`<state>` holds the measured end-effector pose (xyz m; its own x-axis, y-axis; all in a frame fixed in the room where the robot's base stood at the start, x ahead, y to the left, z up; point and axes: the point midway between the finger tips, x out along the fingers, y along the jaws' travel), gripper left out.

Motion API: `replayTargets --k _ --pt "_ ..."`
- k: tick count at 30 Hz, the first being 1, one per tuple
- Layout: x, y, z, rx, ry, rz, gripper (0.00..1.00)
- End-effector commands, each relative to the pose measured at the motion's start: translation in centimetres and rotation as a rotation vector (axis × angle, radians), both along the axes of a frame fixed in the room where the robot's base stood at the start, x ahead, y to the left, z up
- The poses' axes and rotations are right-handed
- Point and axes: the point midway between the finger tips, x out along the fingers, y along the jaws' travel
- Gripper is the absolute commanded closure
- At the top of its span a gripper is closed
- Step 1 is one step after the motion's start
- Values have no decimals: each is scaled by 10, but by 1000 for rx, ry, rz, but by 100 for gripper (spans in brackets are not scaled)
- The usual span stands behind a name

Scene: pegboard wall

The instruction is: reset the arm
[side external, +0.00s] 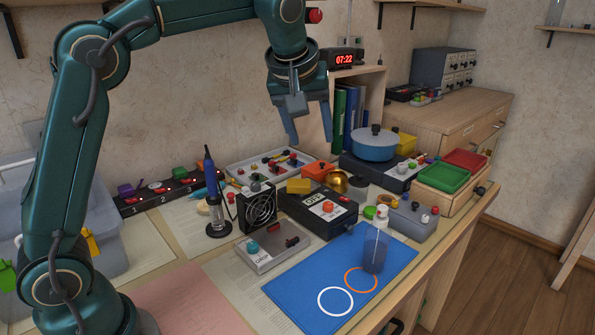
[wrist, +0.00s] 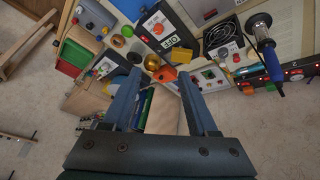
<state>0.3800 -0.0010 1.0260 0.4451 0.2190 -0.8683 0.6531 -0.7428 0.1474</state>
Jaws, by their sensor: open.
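My gripper (side external: 311,118) hangs in the air above the back part of the table, with its two fingers pointing down and spread apart. In the wrist view my gripper (wrist: 160,95) is open, with nothing between its fingertips. My teal arm rises at the left of the side view and reaches across the top to the right. The fingers are well clear of the objects below in the side view.
Nearby are a black OFF box (side external: 318,208), a fan (side external: 257,207), and a soldering iron (side external: 212,190). A shelf with binders (side external: 345,115) and a blue pot (side external: 375,144) stand further back.

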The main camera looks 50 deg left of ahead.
Motion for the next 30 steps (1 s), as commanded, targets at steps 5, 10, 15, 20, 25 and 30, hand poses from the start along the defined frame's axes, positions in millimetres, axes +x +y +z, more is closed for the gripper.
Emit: replayTargets --k 5,10,15,20,25,30 --pt "-52 -5 22 8 -25 -100 41" --pt "-102 -12 22 25 -35 -216 41" --pt "-153 -21 2 51 -34 -350 41" --pt "-193 -29 -31 79 -16 -485 41" --pt "-219 -36 -68 101 33 -612 41" --pt "-222 -40 -80 130 60 -711 41"
